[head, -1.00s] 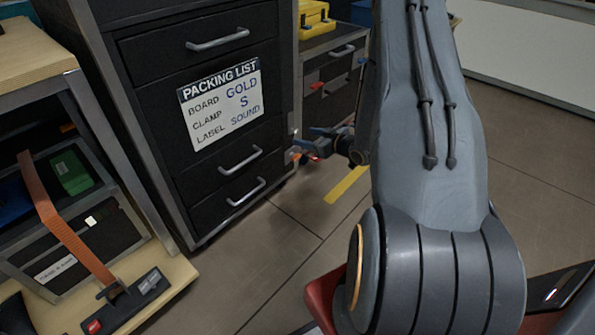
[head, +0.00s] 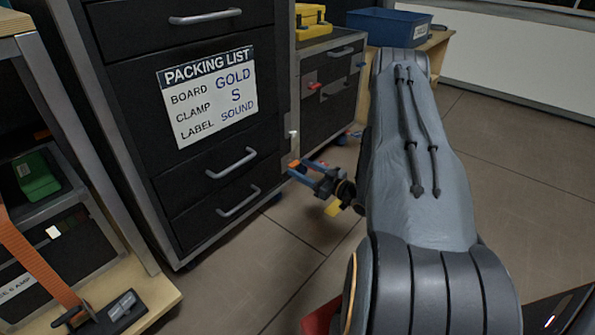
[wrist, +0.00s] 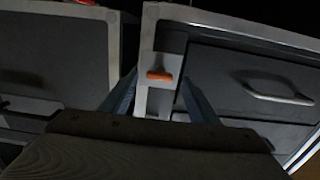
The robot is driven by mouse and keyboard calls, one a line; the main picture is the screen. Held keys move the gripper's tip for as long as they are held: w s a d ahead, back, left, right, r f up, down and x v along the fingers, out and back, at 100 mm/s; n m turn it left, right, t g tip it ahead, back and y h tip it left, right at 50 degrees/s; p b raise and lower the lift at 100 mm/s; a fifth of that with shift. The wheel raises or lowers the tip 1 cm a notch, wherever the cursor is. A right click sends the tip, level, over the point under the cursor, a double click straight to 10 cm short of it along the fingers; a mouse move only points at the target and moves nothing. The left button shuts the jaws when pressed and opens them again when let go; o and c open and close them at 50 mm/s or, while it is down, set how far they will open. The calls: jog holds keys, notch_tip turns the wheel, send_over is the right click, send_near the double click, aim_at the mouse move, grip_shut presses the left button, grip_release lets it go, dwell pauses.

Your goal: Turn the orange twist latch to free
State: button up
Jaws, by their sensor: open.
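The orange twist latch (head: 294,164) sits on the right edge of the black drawer cabinet (head: 180,155), low beside the drawers. In the wrist view the latch (wrist: 160,75) is a short orange bar lying roughly level on a pale upright plate. My gripper (head: 303,173) is open, with its blue fingers pointing at the latch in the head view. In the wrist view the fingers (wrist: 160,98) stand on either side of the plate, with the latch between their lines. Whether they touch it I cannot tell.
A packing list sign (head: 208,95) is on the cabinet front. A second cabinet (head: 328,105) with a yellow case (head: 311,20) stands behind, near a blue bin (head: 388,27). A wooden shelf unit with an orange strap (head: 35,262) is at left. The floor at right is clear.

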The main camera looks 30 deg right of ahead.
aim_at(292, 163)
jog(key=shift+b+x, duration=0.35)
jog(key=shift+x, duration=0.7)
jog(key=c, duration=1.1)
jog(key=shift+o, duration=0.3)
